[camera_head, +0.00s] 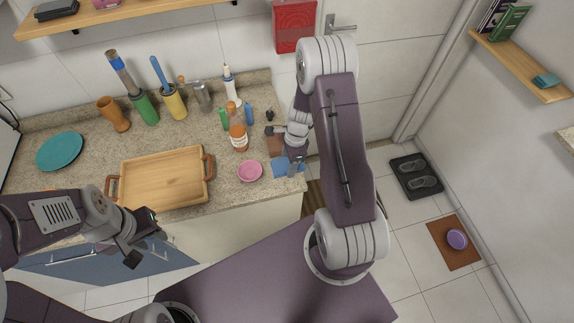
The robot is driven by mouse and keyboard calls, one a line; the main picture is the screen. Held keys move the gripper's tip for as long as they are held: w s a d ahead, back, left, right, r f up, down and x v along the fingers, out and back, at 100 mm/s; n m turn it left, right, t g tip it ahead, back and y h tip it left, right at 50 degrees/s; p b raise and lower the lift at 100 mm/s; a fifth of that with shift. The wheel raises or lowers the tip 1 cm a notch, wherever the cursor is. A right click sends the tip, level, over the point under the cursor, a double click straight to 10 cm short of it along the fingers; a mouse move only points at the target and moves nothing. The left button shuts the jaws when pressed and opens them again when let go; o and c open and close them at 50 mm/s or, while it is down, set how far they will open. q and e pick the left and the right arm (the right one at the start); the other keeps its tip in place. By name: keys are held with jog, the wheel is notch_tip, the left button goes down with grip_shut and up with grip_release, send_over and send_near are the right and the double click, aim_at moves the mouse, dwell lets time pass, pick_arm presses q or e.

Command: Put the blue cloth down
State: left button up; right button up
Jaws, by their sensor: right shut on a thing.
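The blue cloth (281,165) is at the right end of the speckled counter (215,202), close to its edge. My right gripper (289,163) is over the cloth and shut on it, with the arm reaching down from the right. I cannot tell whether the cloth touches the counter. My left gripper (144,236) hangs in front of the counter, below the wooden tray. Its fingers look apart and nothing shows between them.
A wooden tray (160,178) with handles fills the middle of the counter. A pink dish (250,171) is just left of the cloth. An orange bottle (238,135) and several bottles stand behind. A teal plate (60,151) lies at left.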

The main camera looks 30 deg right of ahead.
aim_at(287, 167)
jog(key=shift+w+f, duration=0.45)
jog(key=shift+w, duration=0.3)
jog(key=shift+s+f, duration=0.1)
notch_tip(287, 167, down, 4)
jog(key=shift+s+r, duration=0.1)
jog(key=shift+r, duration=0.1)
jog(key=shift+f, duration=0.25)
jog(key=o, duration=1.5)
jog(key=shift+c, duration=0.2)
